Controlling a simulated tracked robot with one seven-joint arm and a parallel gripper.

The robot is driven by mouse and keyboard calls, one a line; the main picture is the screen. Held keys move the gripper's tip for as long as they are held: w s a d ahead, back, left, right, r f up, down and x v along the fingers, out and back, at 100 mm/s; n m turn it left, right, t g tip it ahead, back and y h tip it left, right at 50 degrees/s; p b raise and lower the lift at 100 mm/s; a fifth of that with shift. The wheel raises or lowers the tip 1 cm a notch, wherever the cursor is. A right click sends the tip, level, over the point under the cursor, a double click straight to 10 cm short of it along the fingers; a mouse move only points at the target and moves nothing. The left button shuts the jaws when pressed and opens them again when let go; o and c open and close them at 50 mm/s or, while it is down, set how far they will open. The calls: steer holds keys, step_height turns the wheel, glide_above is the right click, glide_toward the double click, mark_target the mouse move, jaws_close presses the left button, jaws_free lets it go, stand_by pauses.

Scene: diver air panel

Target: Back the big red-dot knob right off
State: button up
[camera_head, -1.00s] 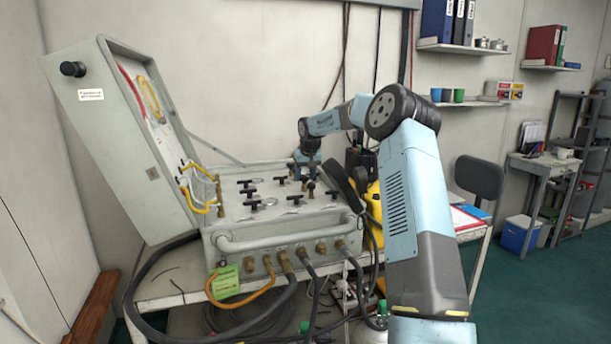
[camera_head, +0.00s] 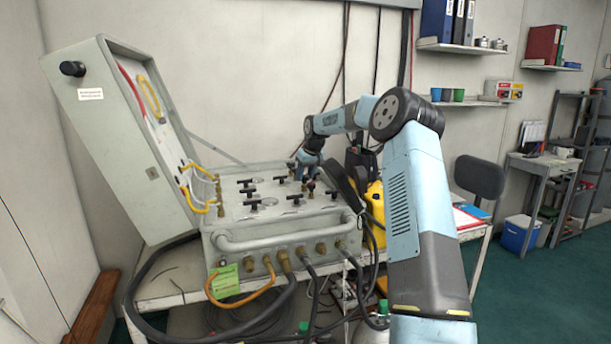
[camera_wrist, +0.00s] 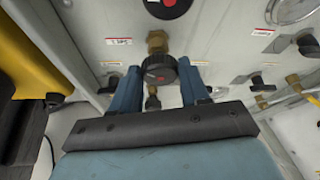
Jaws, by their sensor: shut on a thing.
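In the head view my gripper (camera_head: 308,181) is at the back right of the panel (camera_head: 235,207). The knob is hard to make out there among the small fittings and the arm.
A larger black disc (camera_wrist: 168,6) with a red centre is at the top of the wrist view. Black T-handles (camera_head: 262,202) stand on the panel. The open lid (camera_head: 115,150) is at left. A yellow object (camera_head: 375,200) stands close on the right.

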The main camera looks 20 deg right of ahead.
steer(key=n, duration=0.2)
steer(key=n+y, duration=0.1)
steer(key=n, duration=0.1)
steer(key=n+y, duration=0.1)
steer(key=shift+w+d+n+g, duration=0.1)
steer(key=shift+d+n+g, duration=0.15)
steer(key=shift+n+g, duration=0.15)
stand_by(0.4)
steer(key=o, duration=1.1)
steer(key=shift+c, duration=0.2)
steer(key=shift+r, duration=0.1)
steer(key=v, duration=1.3)
steer(key=shift+r, duration=0.25)
steer(key=shift+w+d, duration=0.1)
steer(key=shift+d, duration=0.05)
